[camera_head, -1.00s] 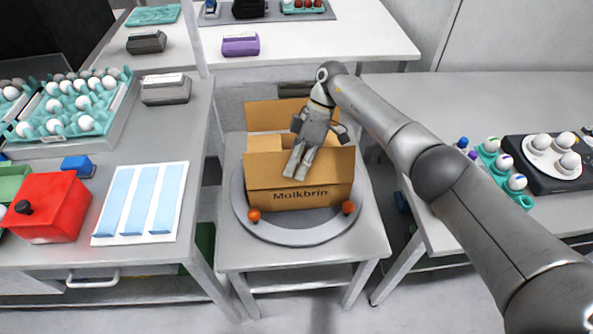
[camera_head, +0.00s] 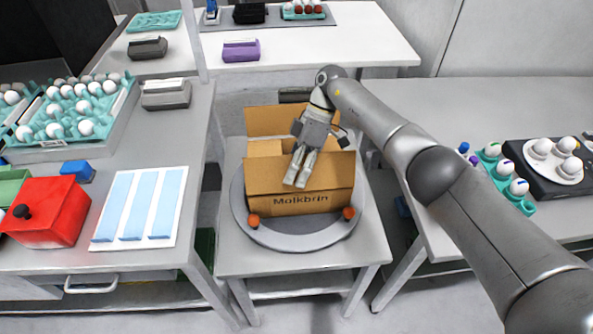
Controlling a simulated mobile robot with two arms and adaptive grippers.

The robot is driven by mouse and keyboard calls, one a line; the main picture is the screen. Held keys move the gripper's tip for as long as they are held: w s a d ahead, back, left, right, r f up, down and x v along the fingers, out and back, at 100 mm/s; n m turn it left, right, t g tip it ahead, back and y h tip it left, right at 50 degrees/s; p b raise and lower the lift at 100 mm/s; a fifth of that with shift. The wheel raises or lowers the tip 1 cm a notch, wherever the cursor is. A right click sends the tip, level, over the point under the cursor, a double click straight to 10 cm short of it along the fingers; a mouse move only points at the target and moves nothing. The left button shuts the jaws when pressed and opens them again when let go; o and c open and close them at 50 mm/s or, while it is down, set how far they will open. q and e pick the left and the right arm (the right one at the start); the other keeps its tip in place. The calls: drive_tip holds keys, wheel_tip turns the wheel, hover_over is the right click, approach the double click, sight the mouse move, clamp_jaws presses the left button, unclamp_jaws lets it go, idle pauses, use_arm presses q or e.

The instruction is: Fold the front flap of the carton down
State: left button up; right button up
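The open brown carton (camera_head: 335,203) sits on a round grey turntable (camera_head: 290,238). Its front flap (camera_head: 268,173) leans outward over the upper front wall, just above the printed name. Its back flap (camera_head: 275,120) stands up. My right gripper (camera_head: 297,183) reaches in from the right above the carton, fingers pointing down in front of the front flap. The fingers lie close together with nothing visible between them. They overlap the flap in the picture; I cannot tell whether they touch it. The carton's inside is partly hidden by my gripper. My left gripper is not in view.
The left table holds a red box (camera_head: 48,215), a white panel with blue strips (camera_head: 112,205) and an egg tray (camera_head: 125,110). Teal egg holders (camera_head: 523,203) stand on the right table.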

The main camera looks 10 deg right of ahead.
drive_tip(key=shift+d, duration=0.1)
drive_tip(key=v, duration=0.7)
drive_tip(key=shift+r, duration=0.2)
